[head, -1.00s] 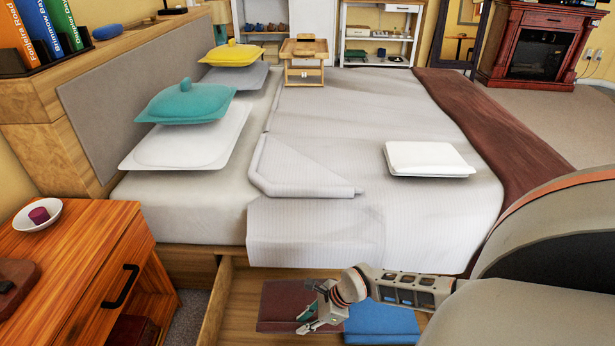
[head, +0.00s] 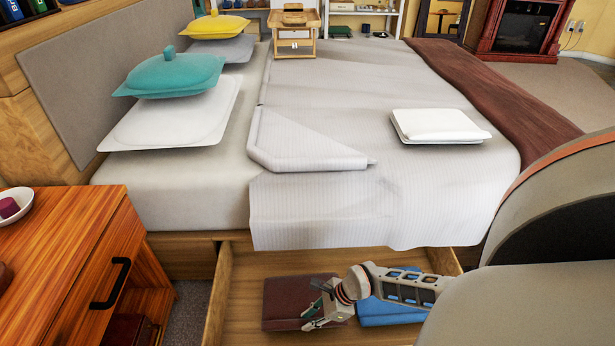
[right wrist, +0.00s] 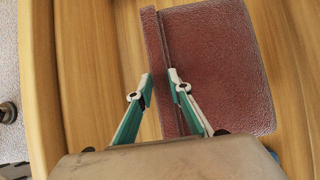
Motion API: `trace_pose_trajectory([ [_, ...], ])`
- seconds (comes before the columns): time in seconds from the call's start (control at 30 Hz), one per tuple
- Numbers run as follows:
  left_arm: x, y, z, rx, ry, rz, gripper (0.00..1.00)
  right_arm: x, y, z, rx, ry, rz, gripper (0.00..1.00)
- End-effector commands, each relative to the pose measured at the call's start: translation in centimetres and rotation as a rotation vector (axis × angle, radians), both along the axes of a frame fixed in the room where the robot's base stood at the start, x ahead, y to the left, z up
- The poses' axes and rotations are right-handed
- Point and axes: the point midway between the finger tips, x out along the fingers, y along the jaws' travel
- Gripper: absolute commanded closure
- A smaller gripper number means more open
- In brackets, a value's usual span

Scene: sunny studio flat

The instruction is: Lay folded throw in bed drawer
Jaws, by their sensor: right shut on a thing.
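The folded throw (head: 288,298), dark reddish brown, lies flat in the open bed drawer (head: 245,325), toward its left side. My right gripper (head: 316,308) reaches down into the drawer at the throw's right edge. In the right wrist view, the fingers (right wrist: 160,79) stand on either side of a raised edge strip of the throw (right wrist: 220,70) and are shut on it. The throw appears to rest on the drawer's wooden floor. My left gripper is not in view.
A blue folded item (head: 390,312) lies in the drawer right of the throw, partly behind my right arm. The bed (head: 330,215) stands behind the drawer. A wooden nightstand (head: 70,260) is at the left. Bare drawer floor shows around the throw.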

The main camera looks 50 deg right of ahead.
Motion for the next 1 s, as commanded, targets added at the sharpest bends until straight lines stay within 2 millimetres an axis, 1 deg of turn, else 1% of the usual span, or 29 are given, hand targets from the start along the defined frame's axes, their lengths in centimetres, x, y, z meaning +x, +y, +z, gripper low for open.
trace_pose_trajectory([
  [0.03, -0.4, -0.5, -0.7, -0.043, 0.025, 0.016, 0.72, -0.7, 0.1, -1.6, 0.002, 0.012, -0.002, 1.00],
  [0.1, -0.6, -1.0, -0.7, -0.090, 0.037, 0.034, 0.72, -0.7, 0.1, -2.4, 0.001, 0.012, 0.000, 1.00],
  [0.17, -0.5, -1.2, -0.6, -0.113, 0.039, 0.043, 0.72, -0.5, 0.1, -2.6, 0.001, 0.009, -0.001, 1.00],
  [0.37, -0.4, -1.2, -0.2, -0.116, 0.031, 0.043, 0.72, -0.1, 0.0, -2.1, 0.000, 0.002, 0.000, 1.00],
  [0.4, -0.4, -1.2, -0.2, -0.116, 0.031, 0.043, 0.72, -0.3, 0.0, -2.2, 0.001, 0.006, 0.000, 0.71],
  [0.43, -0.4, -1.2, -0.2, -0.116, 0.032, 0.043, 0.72, -0.3, 0.0, -2.2, 0.001, 0.006, 0.000, 0.64],
  [0.8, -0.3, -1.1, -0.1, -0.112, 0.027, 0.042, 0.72, -0.3, 0.0, -2.1, 0.000, 0.005, 0.001, 0.64],
  [0.87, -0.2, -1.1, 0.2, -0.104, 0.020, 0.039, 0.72, -0.4, -0.2, -1.7, -0.001, 0.003, 0.001, 0.64],
  [0.97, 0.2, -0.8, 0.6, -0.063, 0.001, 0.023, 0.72, -0.7, -0.6, -0.4, -0.002, -0.002, 0.003, 0.64],
  [1.0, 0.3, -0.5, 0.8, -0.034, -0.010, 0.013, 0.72, -0.8, -0.9, 0.4, -0.003, -0.004, 0.003, 0.64],
])
